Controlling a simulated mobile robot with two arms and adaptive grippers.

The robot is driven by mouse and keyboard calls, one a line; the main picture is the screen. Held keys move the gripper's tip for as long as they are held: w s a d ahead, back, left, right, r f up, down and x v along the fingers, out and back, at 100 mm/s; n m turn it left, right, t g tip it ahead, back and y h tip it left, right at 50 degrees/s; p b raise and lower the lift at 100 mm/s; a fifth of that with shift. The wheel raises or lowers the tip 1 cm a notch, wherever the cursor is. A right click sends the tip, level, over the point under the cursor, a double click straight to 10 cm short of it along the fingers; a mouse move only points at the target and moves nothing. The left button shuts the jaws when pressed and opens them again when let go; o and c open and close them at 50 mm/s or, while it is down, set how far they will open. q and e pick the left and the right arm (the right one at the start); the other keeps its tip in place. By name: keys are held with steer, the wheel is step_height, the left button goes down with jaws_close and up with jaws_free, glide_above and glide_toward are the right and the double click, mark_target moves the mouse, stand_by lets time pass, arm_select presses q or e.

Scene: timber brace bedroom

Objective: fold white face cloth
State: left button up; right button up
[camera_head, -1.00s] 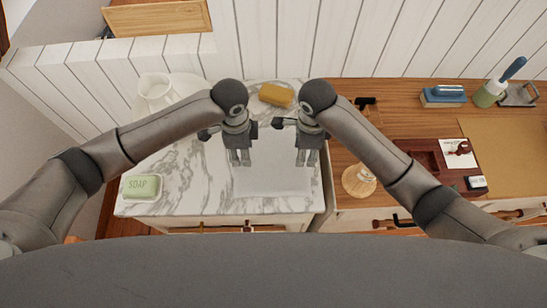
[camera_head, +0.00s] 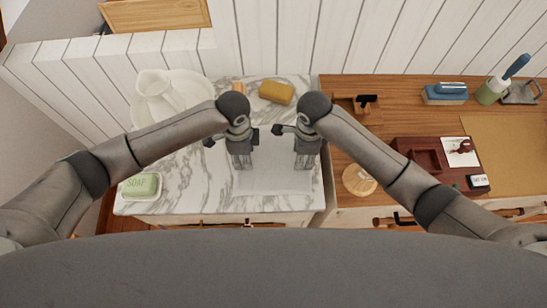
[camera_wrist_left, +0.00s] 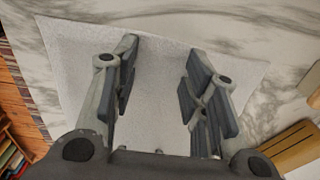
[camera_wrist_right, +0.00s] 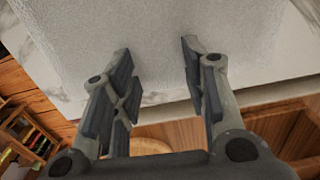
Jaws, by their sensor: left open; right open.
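The white face cloth (camera_head: 272,180) lies spread flat on the marble top, with its upper part partly hidden by my grippers and arms. My left gripper (camera_head: 242,165) is open above the cloth's left part. My right gripper (camera_head: 305,165) is open above its right part. In the left wrist view the cloth (camera_wrist_left: 155,75) spreads under the open left fingers (camera_wrist_left: 160,65), with marble beyond its edge. In the right wrist view the cloth (camera_wrist_right: 150,30) fills the upper part, and its edge passes near the open right fingertips (camera_wrist_right: 155,60). Neither gripper holds anything.
A green soap bar (camera_head: 142,185) sits at the marble's left. A white pitcher (camera_head: 158,92) in a basin and a yellow sponge (camera_head: 277,92) stand at the back. The wooden desk (camera_head: 400,95) on the right holds a round wooden item (camera_head: 358,180), a dark tray (camera_head: 430,160) and brushes.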

arm_select(q)
steer(key=shift+f, duration=0.1)
steer(key=shift+c, duration=0.5)
arm_select(e)
steer(key=shift+f, duration=0.1)
steer(key=shift+c, duration=0.5)
arm_select(q)
steer(key=shift+s+f, duration=0.1)
jaws_close()
arm_select(e)
steer(key=shift+s+f, duration=0.1)
jaws_close()
